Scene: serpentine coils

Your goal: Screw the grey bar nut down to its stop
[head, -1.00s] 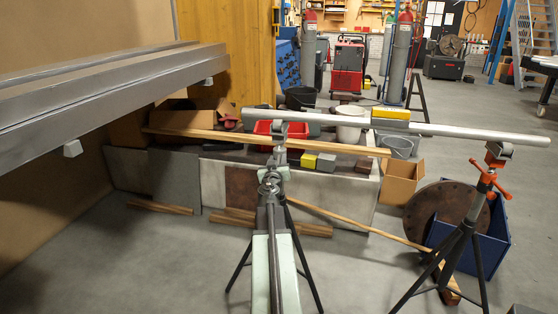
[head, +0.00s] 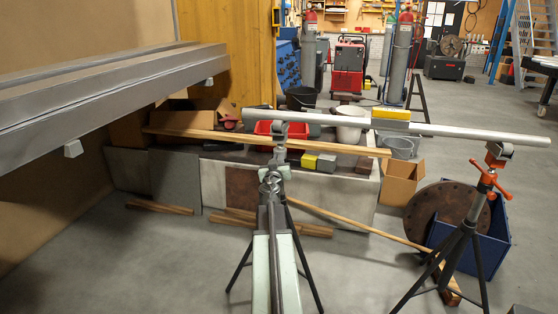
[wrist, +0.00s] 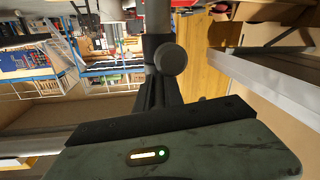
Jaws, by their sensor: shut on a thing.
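The grey bar nut (head: 272,178) is on the near pipe stand, under its grey roller head, small and partly hidden behind my arm. My gripper (head: 271,188) reaches it from the front and is shut on it. In the wrist view, my gripper's dark fingers (wrist: 158,92) point at the stand's grey post (wrist: 157,18). A round grey bar end (wrist: 170,58) shows at the fingertips. The rest of the nut and its thread are hidden, so I cannot tell the gap to the stop.
A long metal pipe (head: 460,131) lies across the near stand and a second stand with an orange bar nut (head: 487,178) at the right. A heavy grey beam (head: 110,90) juts in at the left. Floor is clear at the lower left.

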